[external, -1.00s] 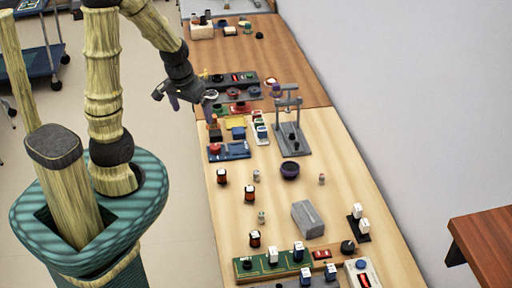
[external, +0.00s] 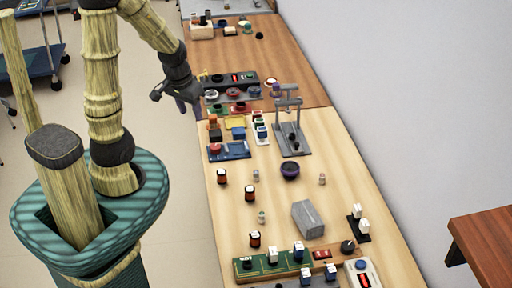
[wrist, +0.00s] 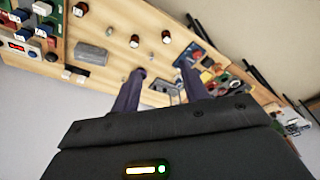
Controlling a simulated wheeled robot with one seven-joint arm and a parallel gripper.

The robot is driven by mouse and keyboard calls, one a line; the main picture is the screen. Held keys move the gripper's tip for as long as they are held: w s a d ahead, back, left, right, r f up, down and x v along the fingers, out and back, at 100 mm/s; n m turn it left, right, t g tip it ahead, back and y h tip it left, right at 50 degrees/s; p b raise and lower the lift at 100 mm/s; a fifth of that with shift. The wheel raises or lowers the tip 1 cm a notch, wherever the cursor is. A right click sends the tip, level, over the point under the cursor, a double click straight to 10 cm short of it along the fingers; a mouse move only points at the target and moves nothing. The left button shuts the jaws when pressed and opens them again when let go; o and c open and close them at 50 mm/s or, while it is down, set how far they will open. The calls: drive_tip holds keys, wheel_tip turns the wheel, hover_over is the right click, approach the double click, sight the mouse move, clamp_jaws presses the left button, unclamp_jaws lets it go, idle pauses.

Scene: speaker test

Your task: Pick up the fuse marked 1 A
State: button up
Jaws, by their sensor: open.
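Several small upright parts stand on the light wooden bench. Three are orange and black with white tops: one near the left edge (external: 222,177), one beside it (external: 250,193) and one nearer the front (external: 255,239). Small pale cylinders stand among them: one at the middle (external: 256,175), one to the right (external: 322,179) and one lower (external: 261,217). I cannot read any marking, so I cannot tell which is the 1 A fuse. My gripper (external: 177,104) is open and empty, at the bench's left edge, well behind these parts. The wrist view shows its spread fingers (wrist: 161,68).
A grey block (external: 308,219) and a dark purple bowl (external: 290,169) stand on the bench. A grey stand (external: 292,139) rises behind. A green board (external: 272,264) with several parts lies in front. A blue tray (external: 230,151) sits at the left edge. Bare wood lies between the small parts.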

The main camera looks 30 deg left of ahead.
drive_tip(key=s+d+f+n+g+h+b, duration=0.3)
drive_tip(key=s+f+n+h+b, duration=0.15)
drive_tip(key=f, duration=0.35)
drive_tip(key=s+d+f+n+g+h+b, duration=0.3)
drive_tip(key=s+f+n+g+h, duration=0.15)
drive_tip(key=f, duration=0.45)
drive_tip(key=w+f+n+t+h+b, duration=0.1)
drive_tip(key=w+f+n+t+b, duration=0.1)
drive_tip(key=w+f+n+t, duration=0.1)
drive_tip(key=w+f+n+t+h+b, duration=0.1)
drive_tip(key=w+f+n+t, duration=0.2)
drive_tip(key=f+n+t, duration=0.1)
drive_tip(key=w+a+f+n+t+h+b, duration=0.1)
drive_tip(key=w+f+n+t+b, duration=0.1)
drive_tip(key=f+n, duration=0.4)
drive_tip(key=shift+w+n+t+b, duration=0.3)
drive_tip(key=shift+w+n+t, duration=0.1)
drive_tip(key=shift+w+t, duration=0.3)
drive_tip(key=shift+s+d, duration=0.1)
drive_tip(key=b, duration=0.1)
approach(262, 218)
drive_tip(key=x, duration=0.4)
drive_tip(key=shift+w+f, duration=0.1)
drive_tip(key=shift+w, duration=0.4)
